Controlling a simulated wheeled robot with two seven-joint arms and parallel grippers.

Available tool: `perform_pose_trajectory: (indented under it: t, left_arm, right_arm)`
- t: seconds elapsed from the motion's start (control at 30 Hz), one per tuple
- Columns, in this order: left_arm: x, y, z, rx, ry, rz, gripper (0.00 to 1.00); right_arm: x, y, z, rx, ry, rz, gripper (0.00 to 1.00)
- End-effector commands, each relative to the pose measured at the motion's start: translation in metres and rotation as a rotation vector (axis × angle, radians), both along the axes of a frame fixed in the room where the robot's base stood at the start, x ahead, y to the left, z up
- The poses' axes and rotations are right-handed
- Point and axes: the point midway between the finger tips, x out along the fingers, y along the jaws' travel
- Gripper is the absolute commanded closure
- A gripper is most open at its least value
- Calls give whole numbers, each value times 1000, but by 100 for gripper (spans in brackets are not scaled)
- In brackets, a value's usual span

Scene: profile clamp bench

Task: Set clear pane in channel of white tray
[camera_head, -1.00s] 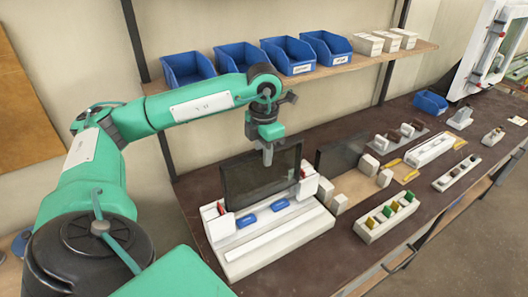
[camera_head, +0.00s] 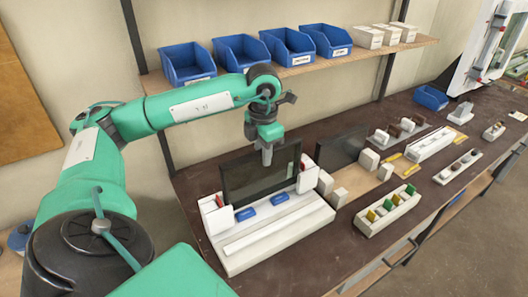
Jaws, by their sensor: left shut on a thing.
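The white tray (camera_head: 290,237) lies on the bench, with two blue pieces (camera_head: 246,214) and upright white blocks with red parts at its ends. A dark-looking see-through pane with a dark frame (camera_head: 255,182) stands upright over the tray's rear part, between the end blocks. My left gripper (camera_head: 267,157) is shut on the pane's top edge, right of its middle. The pane's lower edge is close behind the blue pieces; I cannot tell whether it sits in the channel. My right gripper is not in view.
A second dark panel (camera_head: 343,147) stands to the right behind white blocks (camera_head: 369,160). A white holder with coloured pieces (camera_head: 388,212) lies at right front. Blue bins (camera_head: 187,62) stand on the shelf above. Bare dark bench top (camera_head: 310,265) lies in front.

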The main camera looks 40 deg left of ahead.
Motion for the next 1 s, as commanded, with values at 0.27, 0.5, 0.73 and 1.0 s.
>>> perform_pose_trajectory:
  t: [0.27, 0.5, 0.73, 1.0]
  left_arm:
    - [0, -2, -11, -6, 4, -2, 100]
    - [0, -2, -18, -6, 4, -2, 100]
    - [0, -2, -24, -6, 4, -3, 100]
    - [0, -2, -31, -6, 4, -3, 100]
  right_arm:
    - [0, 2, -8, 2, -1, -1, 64]
    - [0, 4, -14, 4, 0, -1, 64]
    - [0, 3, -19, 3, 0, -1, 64]
    - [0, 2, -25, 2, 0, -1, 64]
